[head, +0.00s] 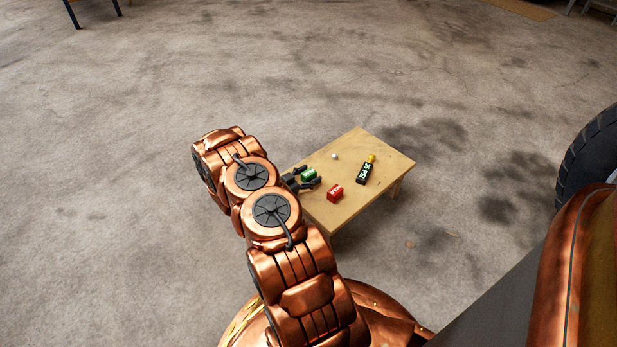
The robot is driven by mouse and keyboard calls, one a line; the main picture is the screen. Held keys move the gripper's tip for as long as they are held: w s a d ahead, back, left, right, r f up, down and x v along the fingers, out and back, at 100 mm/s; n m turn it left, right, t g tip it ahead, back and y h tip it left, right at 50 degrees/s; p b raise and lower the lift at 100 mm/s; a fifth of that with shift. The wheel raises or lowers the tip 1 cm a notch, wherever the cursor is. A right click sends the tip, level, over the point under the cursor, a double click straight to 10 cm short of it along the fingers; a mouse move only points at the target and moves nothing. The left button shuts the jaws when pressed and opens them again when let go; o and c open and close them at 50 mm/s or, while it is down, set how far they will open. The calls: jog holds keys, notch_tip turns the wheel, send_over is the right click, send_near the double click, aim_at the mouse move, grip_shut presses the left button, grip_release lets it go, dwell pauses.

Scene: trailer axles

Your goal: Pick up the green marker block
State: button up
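The green marker block (309,174) is a small green piece near the left edge of the low wooden table (381,147). My gripper (315,179) is at the table's left side, with its dark fingers spread apart around or just beside the green block. The fingers look open. Whether they touch the block is too small to tell. My copper arm hides part of the table's left edge.
A red block (335,192) sits close to my gripper's right on the table. A black labelled tool with a yellow end (365,171) and a small white ball (334,156) lie further right and back. A dark tyre (590,155) stands at the right. The floor around the table is clear.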

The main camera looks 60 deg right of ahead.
aim_at(309, 175)
grip_shut()
dwell(0.3)
jog(key=shift+r, duration=0.2)
jog(key=r+p, duration=0.2)
jog(key=a+r+p, duration=0.1)
jog(key=shift+s+r, duration=0.35)
jog(key=s+a+p, duration=0.1)
jog(key=s+a, duration=0.2)
jog(key=s+a+p, duration=0.1)
jog(key=s+a, duration=0.2)
jog(key=a, duration=0.1)
jog(key=s+a+r+p, duration=0.1)
jog(key=s+a+p, duration=0.1)
jog(key=s+a, duration=0.1)
jog(key=shift+s+a, duration=0.4)
jog(key=shift+a, duration=0.15)
jog(key=shift+w, duration=0.1)
